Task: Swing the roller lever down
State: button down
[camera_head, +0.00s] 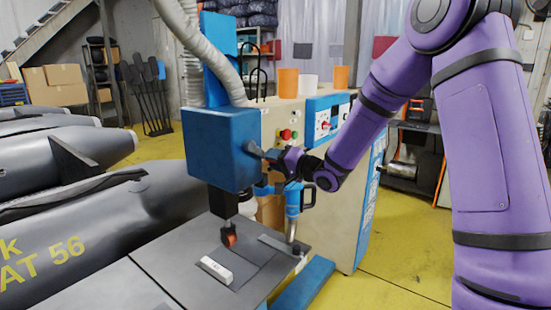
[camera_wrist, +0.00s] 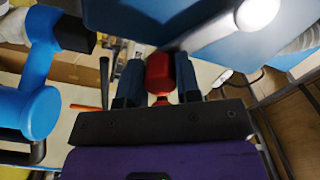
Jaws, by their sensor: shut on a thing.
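The blue machine head (camera_head: 222,148) stands over a grey work plate, with a small orange-red roller (camera_head: 229,238) on a dark post beneath it. I cannot tell whether the roller touches the plate. My gripper (camera_head: 268,156) is at the right side of the blue head, where the lever would be; the lever is mostly hidden there by my fingers. In the wrist view my two dark blue fingers (camera_wrist: 160,86) are closed around a red grip (camera_wrist: 158,68), which seems to be the lever's end. The blue head fills the top of that view.
The grey work plate (camera_head: 190,262) carries a white block (camera_head: 215,270). A blue hand tool (camera_head: 293,200) stands upright close below my gripper. Grey inflatable boats (camera_head: 110,225) fill the left. Yellow floor is free at right.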

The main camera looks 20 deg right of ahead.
jog(key=shift+f, duration=0.1)
jog(key=c, duration=0.8)
grip_release()
jog(key=shift+s, duration=0.1)
jog(key=v, duration=1)
jog(key=shift+s+d, duration=0.2)
jog(key=shift+s, duration=0.1)
